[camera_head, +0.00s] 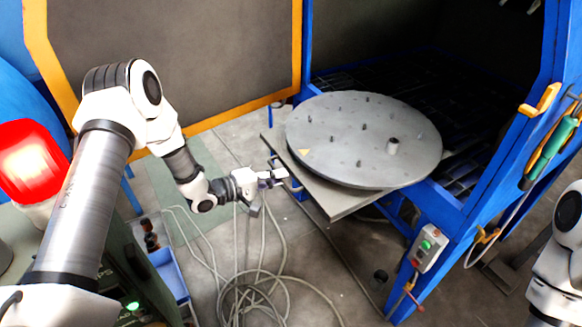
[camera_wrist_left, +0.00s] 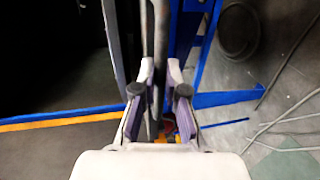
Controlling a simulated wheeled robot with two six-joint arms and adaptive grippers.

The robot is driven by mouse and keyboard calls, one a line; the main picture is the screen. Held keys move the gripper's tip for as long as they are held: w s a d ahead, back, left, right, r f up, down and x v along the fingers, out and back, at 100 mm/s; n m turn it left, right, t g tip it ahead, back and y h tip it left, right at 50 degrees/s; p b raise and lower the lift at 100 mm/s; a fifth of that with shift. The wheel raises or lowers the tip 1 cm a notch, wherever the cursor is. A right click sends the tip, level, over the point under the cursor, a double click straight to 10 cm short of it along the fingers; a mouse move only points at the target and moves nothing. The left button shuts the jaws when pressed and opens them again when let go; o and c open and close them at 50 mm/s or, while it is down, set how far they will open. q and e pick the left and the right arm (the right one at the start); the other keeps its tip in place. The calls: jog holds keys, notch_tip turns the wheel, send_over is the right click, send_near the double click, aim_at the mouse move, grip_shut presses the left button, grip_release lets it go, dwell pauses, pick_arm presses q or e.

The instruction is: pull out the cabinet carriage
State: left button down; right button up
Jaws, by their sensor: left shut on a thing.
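The cabinet carriage (camera_head: 345,203) is a grey plate carrying a round grey turntable (camera_head: 340,120) with several short pegs. In the head view it juts out of the blue cabinet's opening on the left side. My left gripper (camera_head: 280,177) is at the carriage's outer left edge. In the left wrist view my left gripper (camera_wrist_left: 160,72) is shut on a grey bar (camera_wrist_left: 161,30) that runs between its two fingers. The exact joint between bar and carriage is hidden. My right arm shows at the right edge of the head view; its gripper is out of view.
The blue cabinet frame (camera_head: 455,210) carries a control box with a green button (camera_head: 429,246). An orange-edged door (camera_head: 180,60) stands open at left. Loose grey cables (camera_head: 245,290) lie on the floor below my left arm. A blue bin (camera_head: 170,272) stands at lower left.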

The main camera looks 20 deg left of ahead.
pick_arm(q)
jog(key=shift+f+v, duration=0.25)
jog(key=shift+v, duration=0.95)
jog(key=shift+s, duration=0.1)
jog(key=c, duration=1.2)
grip_release()
